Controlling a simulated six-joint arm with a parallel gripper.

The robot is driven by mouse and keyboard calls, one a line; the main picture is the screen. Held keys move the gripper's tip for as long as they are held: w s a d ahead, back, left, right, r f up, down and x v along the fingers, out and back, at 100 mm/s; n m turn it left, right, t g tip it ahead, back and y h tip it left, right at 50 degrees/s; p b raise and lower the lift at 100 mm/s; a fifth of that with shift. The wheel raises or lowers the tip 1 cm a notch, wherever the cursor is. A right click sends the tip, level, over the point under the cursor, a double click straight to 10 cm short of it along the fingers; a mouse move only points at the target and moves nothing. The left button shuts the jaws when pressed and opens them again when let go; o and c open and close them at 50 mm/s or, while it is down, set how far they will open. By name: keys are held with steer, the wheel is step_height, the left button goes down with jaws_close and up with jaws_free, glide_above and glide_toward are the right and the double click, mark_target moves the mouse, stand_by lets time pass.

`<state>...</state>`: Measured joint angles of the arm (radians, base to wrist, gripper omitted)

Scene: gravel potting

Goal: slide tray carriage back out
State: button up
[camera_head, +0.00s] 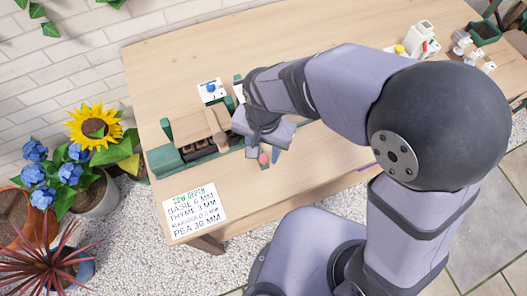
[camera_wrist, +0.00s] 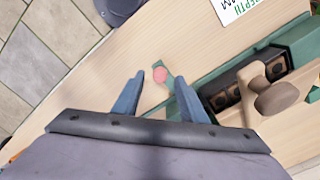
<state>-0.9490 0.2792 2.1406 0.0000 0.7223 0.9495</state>
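The tray carriage, a dark tray with several square cells (camera_wrist: 228,98), sits in a green housing (camera_wrist: 292,40); in the head view the dark cells (camera_head: 198,149) show at the left of the bench. A round pink knob (camera_wrist: 160,75) stands on a short green strip beside the housing; it also shows in the head view (camera_head: 263,158). My gripper (camera_wrist: 158,80) is open, its two blue fingers apart on either side of the knob in the picture. I cannot tell whether they touch it. A wooden knob on a bar (camera_wrist: 278,97) overhangs the cells.
A white sign with sowing depths (camera_head: 195,210) lies at the bench's front left. A white card with a blue item (camera_head: 212,90) lies behind the housing. White bottles (camera_head: 420,38) stand at the back right. Bare wood (camera_head: 300,172) lies in front of my gripper.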

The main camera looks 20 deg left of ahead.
steer(key=shift+f, duration=1.15)
steer(key=shift+c, duration=0.6)
jaws_close()
steer(key=w+d+p, duration=0.1)
steer(key=w+d, duration=0.8)
steer(key=w+d+p, duration=0.2)
steer(key=w+d, duration=0.8)
steer(key=shift+w+d, duration=0.2)
steer(key=shift+w, duration=0.1)
steer(key=shift+o, duration=0.6)
jaws_free()
step_height(320, 180, up, 7)
steer(key=b, duration=0.1)
steer(key=shift+r, duration=0.2)
